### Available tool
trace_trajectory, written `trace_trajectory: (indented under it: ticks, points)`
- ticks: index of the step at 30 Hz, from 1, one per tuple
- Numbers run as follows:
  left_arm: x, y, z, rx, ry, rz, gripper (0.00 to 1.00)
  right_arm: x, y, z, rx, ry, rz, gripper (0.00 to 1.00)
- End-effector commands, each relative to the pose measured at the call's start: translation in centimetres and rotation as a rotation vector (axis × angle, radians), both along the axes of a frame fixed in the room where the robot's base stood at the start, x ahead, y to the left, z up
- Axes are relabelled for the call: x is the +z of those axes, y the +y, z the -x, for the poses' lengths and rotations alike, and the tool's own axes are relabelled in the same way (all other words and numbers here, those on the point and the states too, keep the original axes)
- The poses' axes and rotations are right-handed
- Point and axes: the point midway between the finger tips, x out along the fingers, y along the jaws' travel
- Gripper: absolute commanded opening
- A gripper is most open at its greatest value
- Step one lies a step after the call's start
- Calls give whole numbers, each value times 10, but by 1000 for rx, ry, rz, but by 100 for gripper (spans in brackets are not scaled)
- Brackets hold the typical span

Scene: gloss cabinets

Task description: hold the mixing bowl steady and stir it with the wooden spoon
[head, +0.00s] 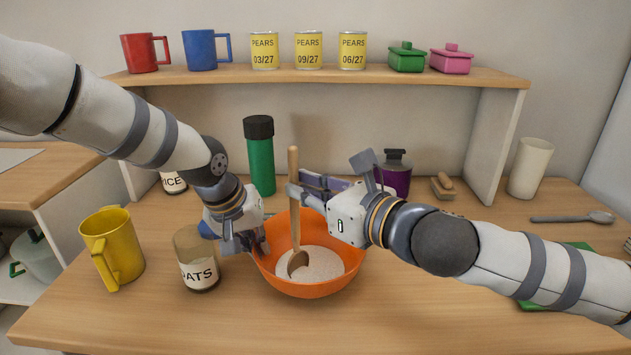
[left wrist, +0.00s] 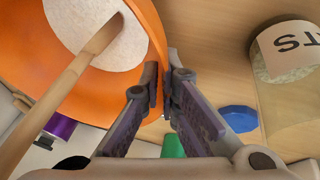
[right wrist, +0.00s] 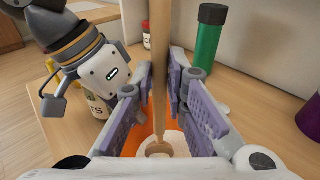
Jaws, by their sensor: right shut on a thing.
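The orange mixing bowl (head: 315,290) stands on the table with pale, grainy contents in it. My left gripper (head: 256,243) is at the bowl's left rim; in the left wrist view its fingers (left wrist: 162,88) are close together, one on each side of the bowl wall (left wrist: 155,30). The wooden spoon (head: 294,165) stands nearly upright, its head in the contents. My right gripper (head: 294,190) is shut on the spoon's handle above the bowl. In the right wrist view the handle (right wrist: 160,50) passes between the fingers (right wrist: 160,85).
An oats jar (head: 201,262) and a yellow mug (head: 112,247) stand left of the bowl. A green bottle (head: 260,160) and a purple bottle (head: 396,176) stand behind. A brush (head: 443,187) and a cream cup (head: 530,168) are farther right. A shelf (head: 320,76) spans the back. The front table is clear.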

Motion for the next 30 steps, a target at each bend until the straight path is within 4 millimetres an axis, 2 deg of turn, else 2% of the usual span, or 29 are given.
trace_trajectory:
  ticks: [7, 16, 30]
  points:
    - [-1, 1, 0, 0, 1, -3, 0, -1, -25, 18, -3, 0, 1, 0]
    - [-1, 1, 0, -1, 1, -2, 0, 0, -24, -6, -1, 1, -1, 0]
    - [-1, 1, 0, -1, 0, -1, 0, 0, -25, -8, -1, 1, -1, 0]
